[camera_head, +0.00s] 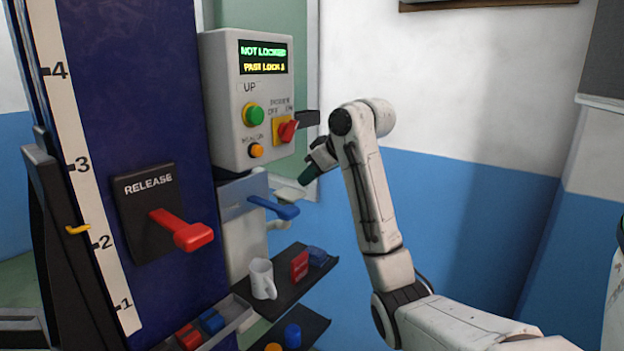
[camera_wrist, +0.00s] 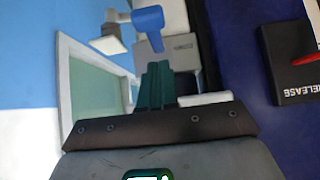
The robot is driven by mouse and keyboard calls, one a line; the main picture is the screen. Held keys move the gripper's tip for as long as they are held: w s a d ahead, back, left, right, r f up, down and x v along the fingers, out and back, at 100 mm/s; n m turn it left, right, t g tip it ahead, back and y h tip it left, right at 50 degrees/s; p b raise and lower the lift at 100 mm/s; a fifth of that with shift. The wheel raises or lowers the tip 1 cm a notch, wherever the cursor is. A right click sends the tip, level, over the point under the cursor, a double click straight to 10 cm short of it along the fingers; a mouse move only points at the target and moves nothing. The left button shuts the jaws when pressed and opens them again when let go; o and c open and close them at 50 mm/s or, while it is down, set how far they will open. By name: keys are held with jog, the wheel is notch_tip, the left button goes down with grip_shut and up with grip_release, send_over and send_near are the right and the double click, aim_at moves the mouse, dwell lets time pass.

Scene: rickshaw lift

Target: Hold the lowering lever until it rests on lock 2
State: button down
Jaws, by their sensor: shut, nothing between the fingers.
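The blue lever (camera_head: 275,207) sticks out from a grey-white unit below the control box and looks like the lowering lever. It also shows in the wrist view (camera_wrist: 149,18), beyond my fingertips and apart from them. My gripper (camera_head: 304,178) is above and to the right of the lever, its fingers shut and empty; they also show in the wrist view (camera_wrist: 157,68). The yellow pointer (camera_head: 78,229) sits a little above the 2 mark on the white scale (camera_head: 84,190). The display (camera_head: 263,57) reads NOT LOCKED and PAST LOCK, with an unclear digit.
The control box (camera_head: 222,110) has a green UP button (camera_head: 253,114) and a red switch (camera_head: 287,131) close to my gripper. A red RELEASE lever (camera_head: 185,230) juts from the blue column. Space to the right is open.

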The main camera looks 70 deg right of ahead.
send_over(287, 211)
jog(key=s, duration=0.3)
notch_tip(287, 211, down, 5)
jog(key=shift+w+a+f+p, duration=0.1)
jog(key=shift+a+f+p, duration=0.1)
jog(key=shift+f, duration=0.35)
jog(key=shift+a+f+p, duration=0.1)
jog(key=shift+f+p, duration=0.05)
jog(key=shift+f, duration=1.05)
jog(key=shift+f, duration=0.1)
